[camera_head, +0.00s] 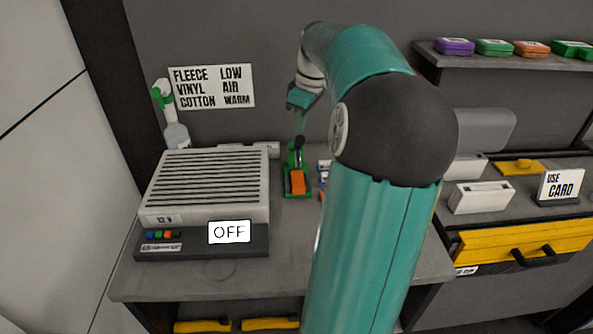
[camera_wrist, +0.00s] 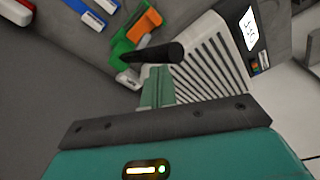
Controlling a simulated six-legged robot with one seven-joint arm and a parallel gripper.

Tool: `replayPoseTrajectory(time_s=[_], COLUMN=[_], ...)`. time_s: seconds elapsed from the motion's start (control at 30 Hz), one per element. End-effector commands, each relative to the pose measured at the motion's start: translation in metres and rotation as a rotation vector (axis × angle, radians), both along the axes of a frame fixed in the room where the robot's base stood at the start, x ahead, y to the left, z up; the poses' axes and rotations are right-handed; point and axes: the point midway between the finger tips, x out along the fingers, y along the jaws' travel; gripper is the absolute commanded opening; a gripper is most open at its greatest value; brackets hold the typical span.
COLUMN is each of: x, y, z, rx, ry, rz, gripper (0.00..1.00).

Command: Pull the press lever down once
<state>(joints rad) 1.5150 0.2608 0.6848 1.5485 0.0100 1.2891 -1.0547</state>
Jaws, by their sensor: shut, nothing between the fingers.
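The press (camera_head: 297,180) is a small green stand with an orange block, on the bench right of the grey slatted unit. It also shows in the wrist view (camera_wrist: 123,48), at the top. Its black lever handle (camera_wrist: 155,53) lies across the picture just beyond my fingertips; in the head view the dark handle end (camera_head: 300,147) shows at the top of the press. My gripper (camera_head: 299,124) points down above the press. In the wrist view its green fingers (camera_wrist: 157,72) are shut and empty, close to the handle. I cannot tell whether they touch it.
The slatted unit (camera_head: 205,185), with an OFF sign (camera_head: 230,232), stands left of the press. A spray bottle (camera_head: 175,120) is behind it. My arm hides the bench to the right. White boxes (camera_head: 480,198) and a USE CARD sign (camera_head: 561,186) are farther right.

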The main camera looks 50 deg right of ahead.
Motion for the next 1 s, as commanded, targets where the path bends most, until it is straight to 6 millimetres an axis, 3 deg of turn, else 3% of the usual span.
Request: replayPoseTrajectory(time_s=[0.37, 1.0], x=[0.0, 0.0], y=[0.0, 0.0], z=[-0.002, -0.025], rx=[0.001, 0.002], ry=[0.0, 0.001], rz=[0.0, 0.0], gripper=[0.0, 0.0])
